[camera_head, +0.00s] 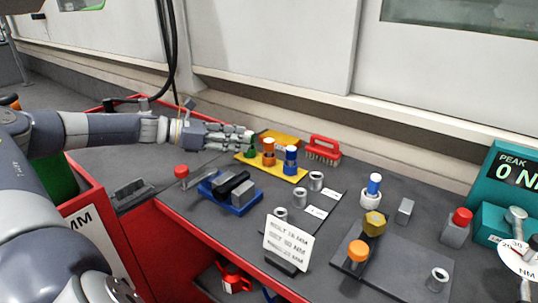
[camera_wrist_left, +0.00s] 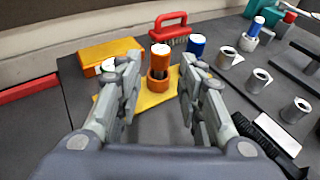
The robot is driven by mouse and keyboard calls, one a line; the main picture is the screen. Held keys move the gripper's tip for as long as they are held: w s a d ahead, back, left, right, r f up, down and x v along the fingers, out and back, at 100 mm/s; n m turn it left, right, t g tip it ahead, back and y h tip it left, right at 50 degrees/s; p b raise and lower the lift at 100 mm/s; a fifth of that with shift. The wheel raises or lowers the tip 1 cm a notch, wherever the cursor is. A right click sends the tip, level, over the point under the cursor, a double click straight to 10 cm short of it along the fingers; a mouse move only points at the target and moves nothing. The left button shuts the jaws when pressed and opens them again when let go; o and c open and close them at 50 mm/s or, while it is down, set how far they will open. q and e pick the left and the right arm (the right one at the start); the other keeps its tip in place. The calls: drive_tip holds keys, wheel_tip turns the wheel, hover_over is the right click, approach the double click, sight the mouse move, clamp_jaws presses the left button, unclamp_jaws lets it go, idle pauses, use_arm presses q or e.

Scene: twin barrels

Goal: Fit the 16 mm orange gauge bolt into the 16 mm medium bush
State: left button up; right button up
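The orange gauge bolt (camera_head: 268,146) stands upright on a yellow tray (camera_head: 290,176), between a green bolt (camera_head: 250,153) and a blue one (camera_head: 291,158). In the left wrist view the orange bolt (camera_wrist_left: 160,60) has a white top and stands ahead, in line with the gap between my fingers. My left gripper (camera_head: 246,138) is open and empty, close to the green and orange bolts. Three grey bushes stand in a row; the middle one (camera_head: 300,197), seemingly the medium bush, also shows in the left wrist view (camera_wrist_left: 258,80). My right gripper is out of view.
A red-handled brush (camera_head: 323,149) stands behind the tray. A blue holder (camera_head: 230,196) with dark and grey blocks sits in front. A sign (camera_head: 288,242) stands near the front edge. A blue-topped piece (camera_head: 374,184) and an orange-capped piece (camera_head: 358,250) stand right.

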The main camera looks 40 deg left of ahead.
sight(269, 140)
use_arm(q)
drive_tip(key=shift+x, duration=2.5)
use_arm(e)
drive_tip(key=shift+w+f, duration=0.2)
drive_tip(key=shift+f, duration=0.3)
use_arm(q)
drive_tip(key=shift+x, duration=0.8)
drive_tip(key=shift+w+d+f, duration=0.1)
drive_tip(key=shift+w, duration=0.05)
drive_tip(key=shift+w+d+p, duration=0.1)
drive_tip(key=shift+w+p, duration=0.15)
drive_tip(key=shift+p, duration=0.05)
drive_tip(key=shift+w+d+f, duration=0.1)
drive_tip(key=shift+w, duration=0.05)
drive_tip(key=shift+w+d+f+p, duration=0.15)
drive_tip(key=shift+w+d+p, duration=0.15)
drive_tip(key=shift+w, duration=0.25)
drive_tip(key=shift+w+d+f, duration=0.15)
drive_tip(key=shift+w+f, duration=0.1)
drive_tip(key=shift+w, duration=0.05)
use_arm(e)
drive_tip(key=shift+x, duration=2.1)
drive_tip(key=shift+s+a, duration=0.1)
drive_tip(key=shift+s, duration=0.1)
use_arm(q)
clamp_jaws()
